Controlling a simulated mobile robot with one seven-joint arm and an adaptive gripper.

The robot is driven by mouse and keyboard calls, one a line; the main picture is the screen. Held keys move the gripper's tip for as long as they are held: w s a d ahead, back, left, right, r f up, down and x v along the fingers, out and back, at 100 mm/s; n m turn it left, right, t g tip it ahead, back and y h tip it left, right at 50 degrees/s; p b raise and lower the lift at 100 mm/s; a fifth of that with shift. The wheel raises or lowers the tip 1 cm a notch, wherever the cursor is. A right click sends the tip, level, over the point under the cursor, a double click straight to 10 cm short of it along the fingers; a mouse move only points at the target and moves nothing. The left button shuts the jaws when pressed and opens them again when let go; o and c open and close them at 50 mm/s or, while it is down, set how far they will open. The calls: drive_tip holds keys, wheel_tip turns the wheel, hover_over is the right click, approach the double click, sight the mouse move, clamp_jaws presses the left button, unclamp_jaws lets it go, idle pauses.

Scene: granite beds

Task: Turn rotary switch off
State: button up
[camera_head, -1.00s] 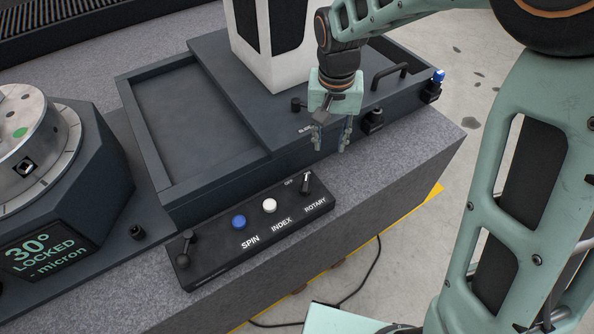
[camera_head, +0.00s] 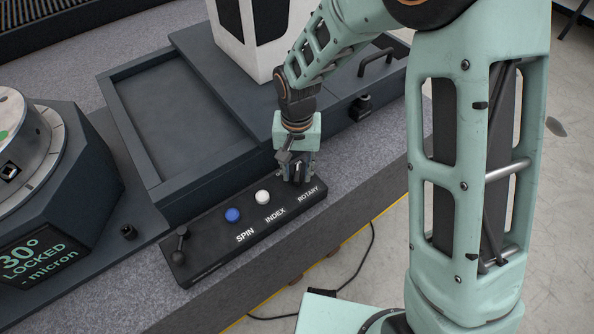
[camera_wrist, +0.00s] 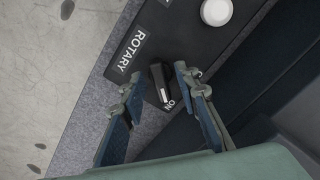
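The rotary switch is a small black knob with a white line, and it shows in the wrist view (camera_wrist: 160,84) beside the white label "ROTARY" and near the word "ON". It sits at the right end of the black control panel (camera_head: 215,262). My gripper (camera_head: 297,178) is over that end of the panel in the head view and hides most of the knob. In the wrist view my gripper (camera_wrist: 157,82) is open, with one finger on each side of the knob. A gap shows between the knob and the left finger; the right finger is closer. I cannot tell whether it touches.
A white INDEX button (camera_head: 262,197) and a blue SPIN button (camera_head: 233,215) are left of the knob. A black lever (camera_head: 180,240) stands at the panel's left end. The dark machine bed (camera_head: 190,130) rises behind the panel. Concrete floor lies in front.

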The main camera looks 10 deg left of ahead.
drive_tip(key=shift+f, duration=0.1)
drive_tip(key=shift+c, duration=0.6)
clamp_jaws()
drive_tip(key=shift+n, duration=0.3)
drive_tip(key=n, duration=0.5)
drive_tip(key=shift+d+p, duration=0.1)
drive_tip(key=shift+p, duration=0.2)
drive_tip(key=n+p, duration=0.1)
drive_tip(key=n, duration=0.5)
drive_tip(key=shift+n, duration=0.4)
drive_tip(key=shift+o, duration=0.6)
unclamp_jaws()
